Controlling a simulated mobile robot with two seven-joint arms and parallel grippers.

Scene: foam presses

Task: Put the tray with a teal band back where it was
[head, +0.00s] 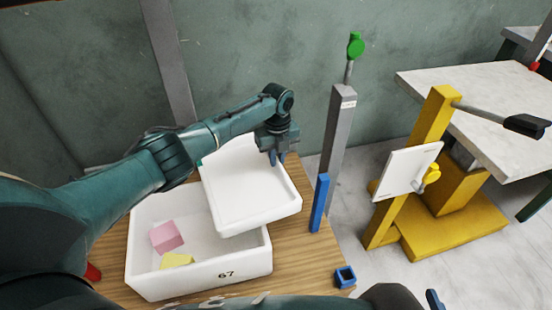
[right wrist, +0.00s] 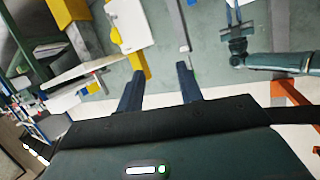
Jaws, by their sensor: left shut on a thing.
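A shallow white tray (head: 250,190) is in the head view, over the right back part of a white bin marked 67 and the wooden table. A small teal patch shows at its left back edge, mostly behind my arm. My left gripper (head: 277,158) is shut on the tray's back rim. I cannot tell whether the tray touches the bin or table. My left gripper also shows in the right wrist view (right wrist: 238,40). My right gripper (right wrist: 159,86) is open, with nothing between its fingers.
The white bin (head: 200,285) holds a pink block (head: 166,237) and a yellow block (head: 177,260). A blue square holder (head: 345,276) sits at the wooden table's (head: 305,265) front right. A grey post (head: 338,130) and a yellow stand (head: 430,135) rise to the right.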

